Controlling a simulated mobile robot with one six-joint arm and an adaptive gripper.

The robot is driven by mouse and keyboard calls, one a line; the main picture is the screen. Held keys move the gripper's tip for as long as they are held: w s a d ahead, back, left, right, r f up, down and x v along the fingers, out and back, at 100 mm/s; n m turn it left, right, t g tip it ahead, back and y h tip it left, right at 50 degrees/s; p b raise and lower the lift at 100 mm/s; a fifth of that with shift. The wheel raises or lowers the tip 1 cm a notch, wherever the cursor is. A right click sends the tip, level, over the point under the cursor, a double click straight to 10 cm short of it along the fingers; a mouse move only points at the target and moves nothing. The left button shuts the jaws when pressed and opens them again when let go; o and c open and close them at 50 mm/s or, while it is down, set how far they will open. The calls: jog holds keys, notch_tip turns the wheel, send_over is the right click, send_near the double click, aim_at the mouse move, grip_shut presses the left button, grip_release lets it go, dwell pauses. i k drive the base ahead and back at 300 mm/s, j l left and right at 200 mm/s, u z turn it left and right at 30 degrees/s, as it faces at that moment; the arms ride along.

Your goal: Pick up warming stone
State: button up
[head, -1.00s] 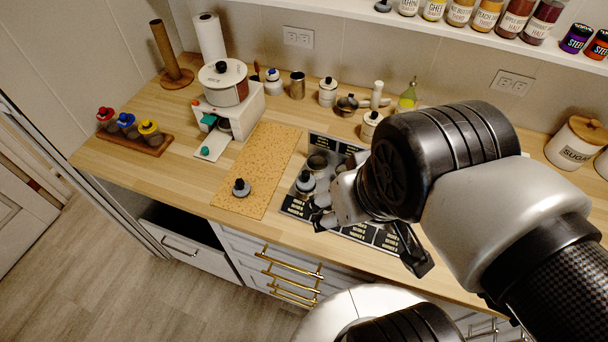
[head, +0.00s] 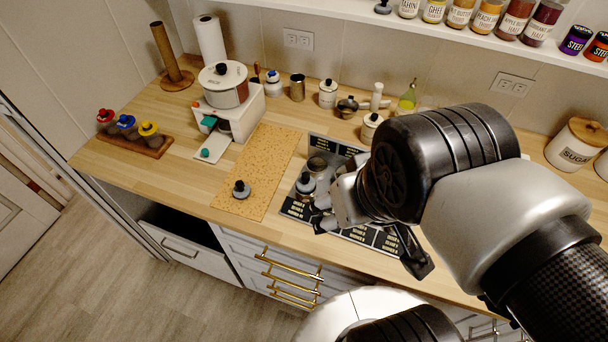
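No object is labelled as the warming stone, so I cannot tell for sure which one it is. A small grey piece with a black knob (head: 241,190) sits on the tan speckled mat (head: 262,165). A similar grey piece with a black knob (head: 305,184) stands in the dark, labelled tray (head: 296,209). My gripper (head: 321,212) is over the tray's front part, just right of and below that second piece. My wrist and arm hide much of the gripper and the tray's right side. I cannot tell whether the fingers touch anything.
A white machine with a lidded pot (head: 224,86) stands behind the mat. A rack of red, blue and yellow-topped jars (head: 143,143) is at left. Several canisters line the back wall, including a sugar jar (head: 575,145). The counter's left front is clear.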

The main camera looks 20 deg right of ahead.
aim_at(305, 184)
jog(key=i+j, duration=0.1)
jog(key=j, duration=0.4)
jog(key=i+j+z, duration=0.15)
jog(key=j, duration=0.3)
jog(key=i+j, duration=0.15)
jog(key=j, duration=0.05)
